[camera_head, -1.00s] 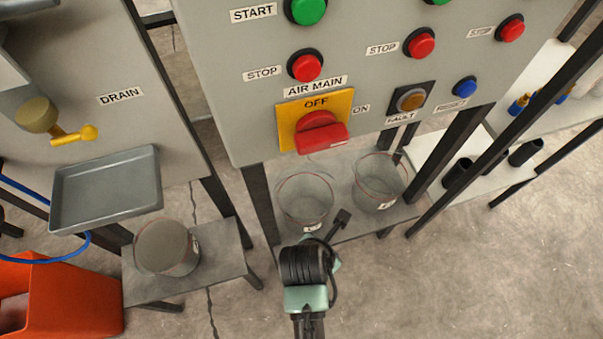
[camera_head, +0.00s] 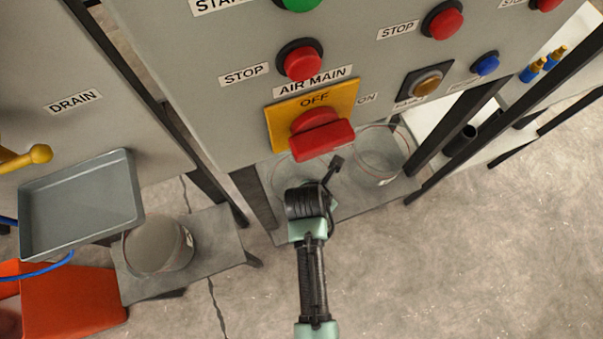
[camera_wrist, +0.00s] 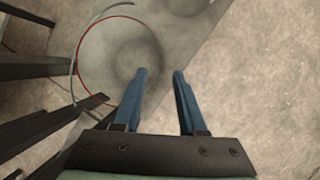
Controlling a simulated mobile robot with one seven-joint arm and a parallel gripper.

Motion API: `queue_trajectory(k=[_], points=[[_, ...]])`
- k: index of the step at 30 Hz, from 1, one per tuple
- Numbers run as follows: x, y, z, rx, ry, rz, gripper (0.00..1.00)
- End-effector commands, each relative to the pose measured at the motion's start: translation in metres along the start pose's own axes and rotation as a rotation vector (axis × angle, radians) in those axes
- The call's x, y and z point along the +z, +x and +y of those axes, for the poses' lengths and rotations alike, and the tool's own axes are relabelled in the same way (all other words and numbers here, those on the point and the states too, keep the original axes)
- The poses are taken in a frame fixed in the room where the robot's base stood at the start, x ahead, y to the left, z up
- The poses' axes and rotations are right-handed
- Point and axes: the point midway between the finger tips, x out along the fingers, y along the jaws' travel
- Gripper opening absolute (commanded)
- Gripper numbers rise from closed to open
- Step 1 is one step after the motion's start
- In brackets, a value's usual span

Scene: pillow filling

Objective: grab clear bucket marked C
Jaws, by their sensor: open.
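Three clear buckets show in the head view. One (camera_head: 281,178) stands on the low shelf under the panel, largely hidden by my arm and the red switch. A second (camera_head: 379,158) stands to its right on that shelf. In the wrist view my gripper (camera_wrist: 160,73) is open and empty. A red-rimmed clear bucket (camera_wrist: 118,60) lies ahead of it; its right rim appears between the fingers, and the height gap is unclear.
The control panel (camera_head: 230,115) with its red AIR MAIN switch (camera_head: 320,138) overhangs the shelf. Dark frame legs (camera_head: 258,205) stand close to the buckets. A grey tray (camera_head: 80,205) and orange bin (camera_head: 70,305) are at left. The floor at right is clear.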

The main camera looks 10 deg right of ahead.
Motion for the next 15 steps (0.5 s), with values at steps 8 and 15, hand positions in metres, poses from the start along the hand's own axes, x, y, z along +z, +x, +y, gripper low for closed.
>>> queue_trajectory(k=[8,15], points=[[-0.009,0.040,0.000,-0.001,0.001,0.000,0.41],[-0.008,0.051,0.000,0.000,0.000,-0.001,0.41]])
